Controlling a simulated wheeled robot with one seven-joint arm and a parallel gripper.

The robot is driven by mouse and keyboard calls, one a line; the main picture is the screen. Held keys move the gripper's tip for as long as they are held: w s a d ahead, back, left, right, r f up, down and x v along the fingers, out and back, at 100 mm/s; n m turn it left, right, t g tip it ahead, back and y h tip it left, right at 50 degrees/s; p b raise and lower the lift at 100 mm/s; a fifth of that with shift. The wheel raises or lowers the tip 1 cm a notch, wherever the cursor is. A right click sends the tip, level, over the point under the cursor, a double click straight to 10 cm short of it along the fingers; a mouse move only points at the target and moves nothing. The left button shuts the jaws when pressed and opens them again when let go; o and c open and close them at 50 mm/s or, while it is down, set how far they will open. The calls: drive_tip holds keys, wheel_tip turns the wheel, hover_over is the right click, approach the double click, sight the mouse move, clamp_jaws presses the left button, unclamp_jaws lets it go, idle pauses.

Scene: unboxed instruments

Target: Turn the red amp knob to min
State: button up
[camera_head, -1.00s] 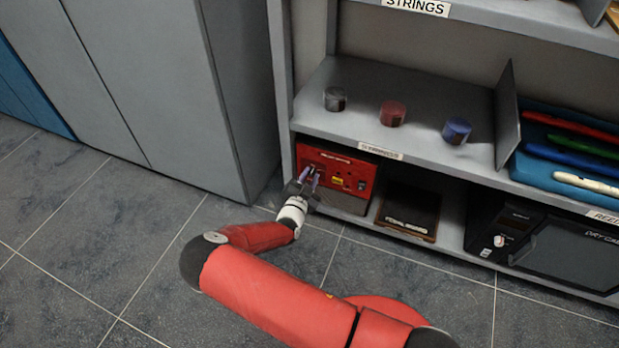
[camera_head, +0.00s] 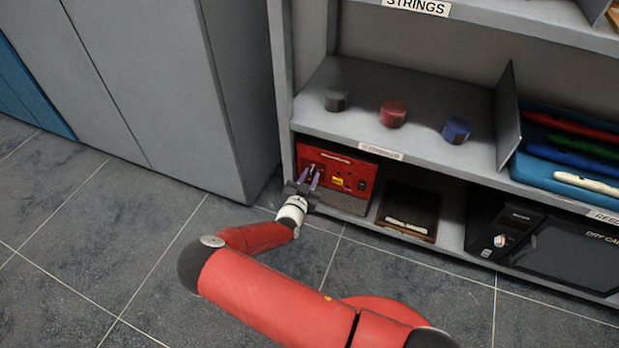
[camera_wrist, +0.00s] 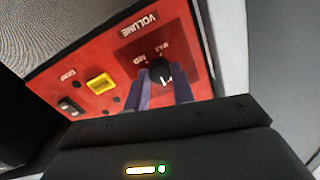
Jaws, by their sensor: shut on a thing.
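The red amp (camera_head: 358,175) stands on the bottom shelf at its left end. In the wrist view its red panel (camera_wrist: 118,62) shows upside down, with a VOLUME label and MID and MAX marks near a black knob (camera_wrist: 159,71). The knob has a white pointer mark, which points toward the lower right of the wrist view. My gripper (camera_head: 312,178) is at the left part of the amp's front. Its two purple fingers (camera_wrist: 162,88) are shut on the knob, one on each side. Any MIN mark is hidden or unreadable.
A yellow part (camera_wrist: 101,83) and a dark switch (camera_wrist: 70,106) sit on the panel beside the knob. A dark flat box (camera_head: 409,210) and a black cabinet (camera_head: 545,240) stand to the right. The shelf above holds black, red and blue round pieces. A grey cabinet (camera_head: 220,90) rises at left.

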drive_tip(key=shift+f, duration=0.1)
drive_tip(key=o, duration=1)
drive_tip(key=v, duration=0.8)
